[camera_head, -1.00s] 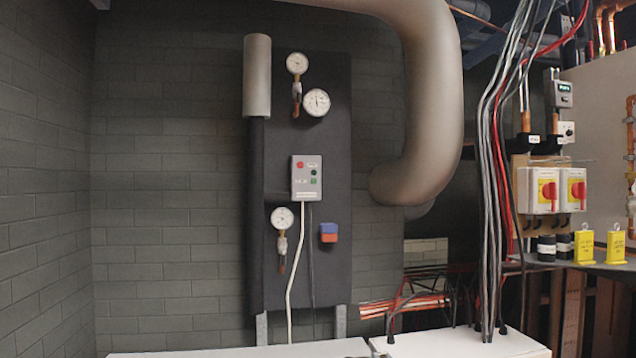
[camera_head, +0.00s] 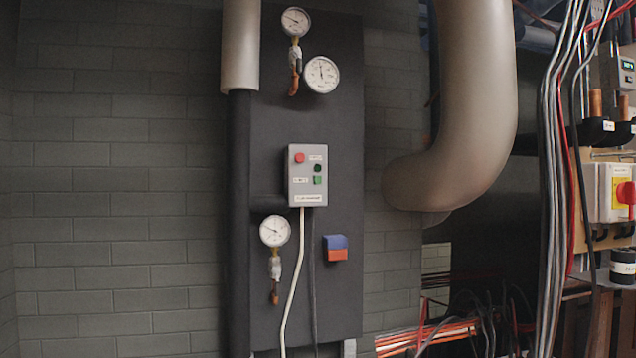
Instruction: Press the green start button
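A light grey control box (camera_head: 308,176) is mounted on a dark upright panel, straight ahead in the head view. The green button (camera_head: 318,180) is at the lower right of the box's face, with a darker green one (camera_head: 318,168) just above it. A red button (camera_head: 299,158) is at the upper left. I cannot tell from the small labels which button is marked start. Neither of my grippers is in view.
Pressure gauges (camera_head: 321,74) sit above the box, and another (camera_head: 275,231) is at its lower left. A blue and orange block (camera_head: 336,248) is at its lower right. A large grey pipe (camera_head: 470,110) curves down at right, with hanging cables (camera_head: 553,180) beyond.

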